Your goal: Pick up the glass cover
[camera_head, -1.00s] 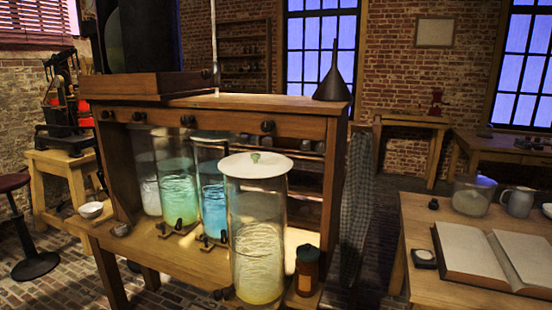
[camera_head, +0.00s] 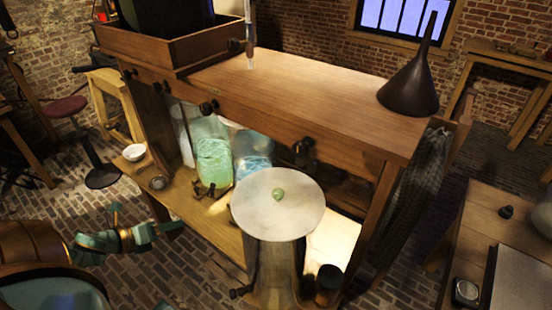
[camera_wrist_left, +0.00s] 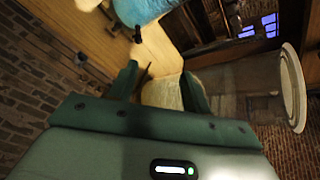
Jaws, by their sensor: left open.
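The glass cover (camera_head: 277,218) is a pale round disc with a small green knob (camera_head: 279,194) at its centre. It lies flat on top of the front glass jar (camera_head: 275,268). In the left wrist view the cover (camera_wrist_left: 292,88) shows at the right, seen edge-on, on the jar (camera_wrist_left: 235,88). My left gripper (camera_head: 165,230) is open and empty, left of the jar and apart from the cover. In the left wrist view its two green fingers (camera_wrist_left: 162,88) stand apart, with the cover off to their right. My right gripper is not in view.
The wooden bench has an upper shelf (camera_head: 300,90) behind the cover, carrying a dark funnel (camera_head: 410,88). More jars (camera_head: 212,160) stand under it. A small dark-capped bottle (camera_head: 328,280) stands close right of the front jar. A white bowl (camera_head: 134,152) sits at the bench's left end.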

